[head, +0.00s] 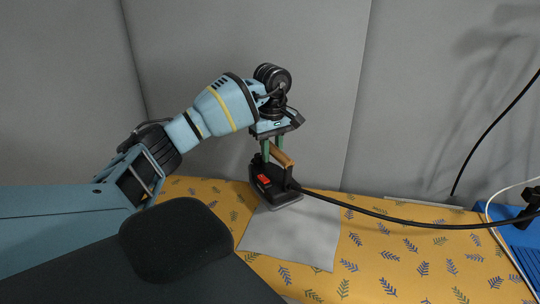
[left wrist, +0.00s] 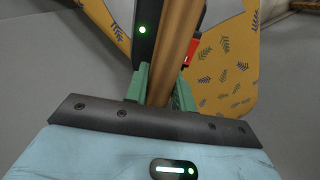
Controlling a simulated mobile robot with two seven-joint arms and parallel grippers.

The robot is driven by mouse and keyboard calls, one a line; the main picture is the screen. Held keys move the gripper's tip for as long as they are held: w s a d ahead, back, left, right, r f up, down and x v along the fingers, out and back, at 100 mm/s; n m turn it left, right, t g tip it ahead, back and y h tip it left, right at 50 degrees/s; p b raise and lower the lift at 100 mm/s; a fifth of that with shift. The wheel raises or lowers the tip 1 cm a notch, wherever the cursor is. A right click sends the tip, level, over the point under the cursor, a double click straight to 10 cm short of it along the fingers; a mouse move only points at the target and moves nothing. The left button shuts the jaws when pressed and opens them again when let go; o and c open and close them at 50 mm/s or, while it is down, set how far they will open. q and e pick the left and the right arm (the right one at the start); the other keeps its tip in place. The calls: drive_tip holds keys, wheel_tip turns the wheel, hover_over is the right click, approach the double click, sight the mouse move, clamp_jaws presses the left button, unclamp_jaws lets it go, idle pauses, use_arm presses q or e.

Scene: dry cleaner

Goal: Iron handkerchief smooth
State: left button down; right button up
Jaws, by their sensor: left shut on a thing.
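The iron (head: 268,185) has a dark body, a red part and a wooden handle. It stands at the far left edge of the white handkerchief (head: 295,235), which lies on the yellow leaf-patterned ironing surface (head: 395,260). My left gripper (head: 272,150) is above the iron, its green fingers shut on the wooden handle. In the left wrist view, the handle (left wrist: 178,45) runs between the green fingers (left wrist: 160,88). The iron hides the handkerchief's far left corner. The part that shows looks mostly flat. My right gripper is not in view.
A black cord (head: 400,216) runs from the iron to the right across the surface. A blue slatted item (head: 515,240) with a white cable stands at the right edge. A grey wall (head: 250,40) rises close behind. The surface right of the handkerchief is clear apart from the cord.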

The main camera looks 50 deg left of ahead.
use_arm(q)
drive_tip(key=shift+r, duration=0.9)
drive_tip(key=shift+d, duration=0.1)
